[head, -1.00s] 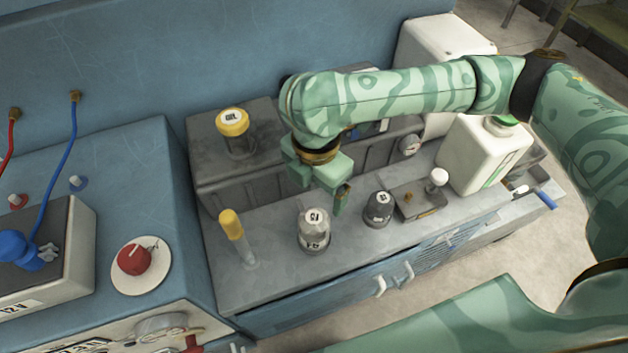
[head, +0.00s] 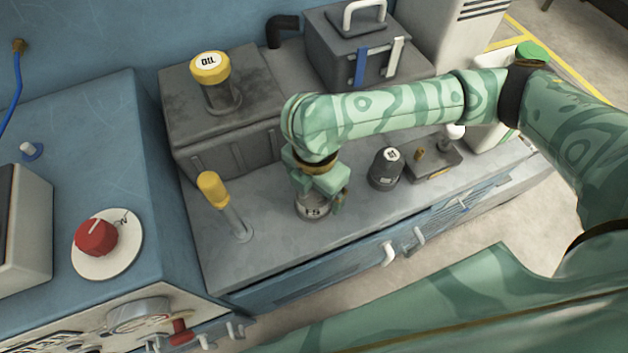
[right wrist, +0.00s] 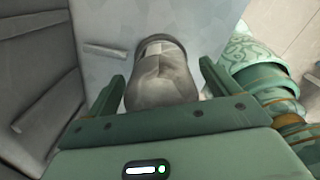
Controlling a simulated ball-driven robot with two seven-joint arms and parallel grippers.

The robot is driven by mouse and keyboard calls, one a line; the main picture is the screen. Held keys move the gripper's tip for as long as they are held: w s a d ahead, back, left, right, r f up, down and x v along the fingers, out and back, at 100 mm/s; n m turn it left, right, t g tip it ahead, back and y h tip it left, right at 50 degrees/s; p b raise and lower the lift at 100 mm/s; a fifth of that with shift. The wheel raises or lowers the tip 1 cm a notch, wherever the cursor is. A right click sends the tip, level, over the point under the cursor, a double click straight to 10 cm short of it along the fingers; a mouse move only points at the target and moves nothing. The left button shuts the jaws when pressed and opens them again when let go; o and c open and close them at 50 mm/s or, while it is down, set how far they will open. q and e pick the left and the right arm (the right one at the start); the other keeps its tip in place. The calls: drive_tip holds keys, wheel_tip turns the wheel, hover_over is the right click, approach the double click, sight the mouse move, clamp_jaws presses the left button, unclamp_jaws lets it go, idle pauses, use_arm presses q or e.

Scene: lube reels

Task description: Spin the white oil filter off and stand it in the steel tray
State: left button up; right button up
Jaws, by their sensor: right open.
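The pale grey-white oil filter (head: 313,212), with a dark-lettered label, stands upright on the grey bench top. My right gripper (head: 318,194) is over it from above and hides its top. In the right wrist view the filter (right wrist: 160,82) shows between the two green fingers, which stand open on either side of it. I cannot tell whether a finger touches it. I cannot make out the steel tray for certain in either view. My left gripper is not in view.
A dark cap-like part (head: 386,168) stands close to the right of the filter, beside a small grey block (head: 432,160). A yellow-topped handle (head: 222,203) rises to the left. A dark tank with a yellow oil cap (head: 210,68) is behind.

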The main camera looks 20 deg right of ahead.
drive_tip(key=c, duration=1.3)
drive_tip(key=shift+o, duration=0.2)
drive_tip(key=shift+r+n+p, duration=0.25)
drive_tip(key=shift+n+p, duration=0.4)
drive_tip(key=shift+n, duration=1.25)
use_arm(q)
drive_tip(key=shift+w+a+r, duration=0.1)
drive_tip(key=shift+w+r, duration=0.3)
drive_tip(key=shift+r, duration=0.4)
use_arm(e)
drive_tip(key=shift+f+n, duration=0.25)
drive_tip(key=shift+n, duration=0.45)
use_arm(q)
drive_tip(key=shift+p, duration=0.3)
use_arm(e)
drive_tip(key=n+p, duration=0.1)
drive_tip(key=n, duration=0.2)
drive_tip(key=shift+a+r, duration=0.1)
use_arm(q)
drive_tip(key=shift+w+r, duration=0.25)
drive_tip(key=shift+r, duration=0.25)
use_arm(e)
drive_tip(key=shift+f+n, duration=0.2)
drive_tip(key=shift+n, duration=0.9)
